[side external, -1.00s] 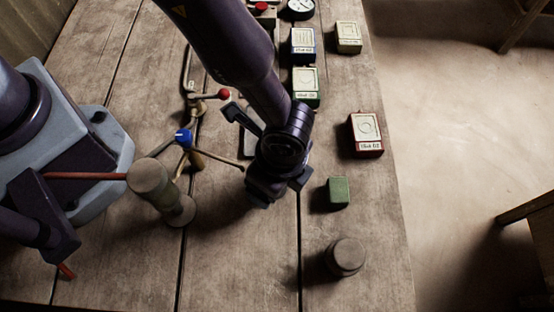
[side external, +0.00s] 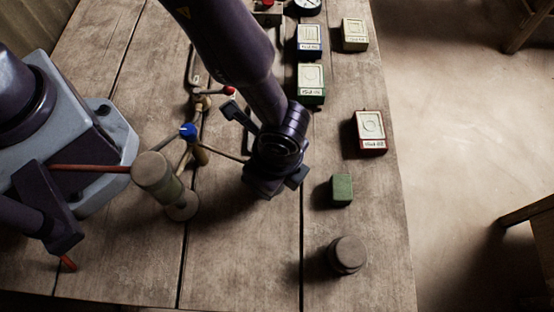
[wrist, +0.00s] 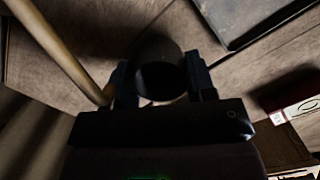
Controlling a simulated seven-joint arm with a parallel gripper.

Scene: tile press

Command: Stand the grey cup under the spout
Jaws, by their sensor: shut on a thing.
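My gripper (wrist: 160,82) is shut on the grey cup (wrist: 150,50), a dark round shape between the two jaws in the wrist view. Its inside is in deep shadow. In the side view my gripper (side external: 272,186) hides the cup. The spout (side external: 225,152) is a thin brass tube that runs from a valve with a blue knob (side external: 188,131) toward my gripper. In the wrist view a tan tube (wrist: 62,48), which looks like the spout, passes left of the cup, its end by the left jaw. I cannot tell its height over the cup.
A green block (side external: 342,190) and a dark round lidded pot (side external: 348,254) stand right of my gripper. A red-edged box (side external: 369,132) and several pale boxes stand farther back. A post with a grey cylinder (side external: 158,180) stands left. The front middle planks are clear.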

